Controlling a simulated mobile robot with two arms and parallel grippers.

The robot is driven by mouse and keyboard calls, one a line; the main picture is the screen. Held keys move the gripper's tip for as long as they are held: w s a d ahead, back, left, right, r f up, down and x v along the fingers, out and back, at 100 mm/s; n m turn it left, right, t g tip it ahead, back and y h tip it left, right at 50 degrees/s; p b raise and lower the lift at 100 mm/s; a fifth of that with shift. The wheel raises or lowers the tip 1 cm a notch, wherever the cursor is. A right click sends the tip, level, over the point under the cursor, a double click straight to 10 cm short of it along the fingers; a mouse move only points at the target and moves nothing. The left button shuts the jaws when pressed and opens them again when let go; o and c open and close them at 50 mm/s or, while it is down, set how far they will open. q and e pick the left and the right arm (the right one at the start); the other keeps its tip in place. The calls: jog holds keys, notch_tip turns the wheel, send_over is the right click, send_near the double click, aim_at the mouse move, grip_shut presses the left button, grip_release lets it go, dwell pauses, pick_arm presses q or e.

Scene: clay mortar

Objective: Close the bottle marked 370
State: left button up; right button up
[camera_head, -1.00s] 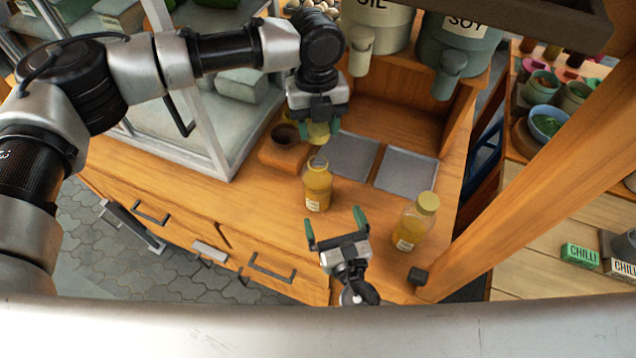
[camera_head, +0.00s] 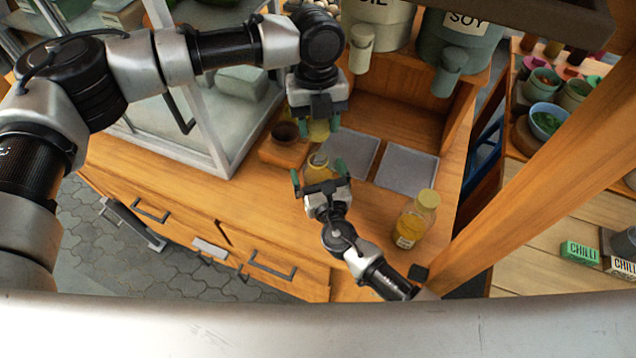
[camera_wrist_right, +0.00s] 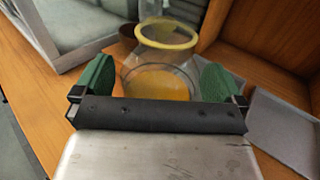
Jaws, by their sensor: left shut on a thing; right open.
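An open glass bottle (camera_head: 317,161) with yellow-orange content stands upright on the wooden counter. It also shows in the right wrist view (camera_wrist_right: 160,78), with a yellow rim and no cap. My right gripper (camera_head: 318,172) is open, its green fingers on either side of the bottle's body, with no clear grip. It hides the lower bottle and its label. My left gripper (camera_head: 318,122) is above and behind the bottle, shut on a yellow cap (camera_head: 319,130), which the gripper partly hides. A second bottle (camera_head: 416,218), capped, stands to the right; its label is too small to read.
A small wooden block with a dark cup (camera_head: 285,133) stands left of the bottle's far side. Two grey square plates (camera_head: 408,170) lie flat at the right. Large OIL and SOY jars (camera_head: 460,45) stand behind. The counter's front edge is close.

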jog(key=shift+w, duration=0.1)
jog(key=shift+c, duration=0.3)
jog(key=c, duration=1.3)
pick_arm(q)
send_over(317, 150)
jog(key=s, duration=0.2)
notch_tip(317, 150, down, 4)
jog(key=shift+f, duration=0.1)
pick_arm(e)
jog(key=shift+o, duration=0.2)
jog(key=shift+a+r, duration=0.1)
pick_arm(q)
jog(key=shift+w+f, duration=0.1)
jog(key=shift+f, duration=0.15)
jog(key=shift+f, duration=0.15)
jog(key=shift+f, duration=0.8)
pick_arm(e)
jog(key=shift+r, duration=0.1)
pick_arm(q)
jog(key=shift+f, duration=0.55)
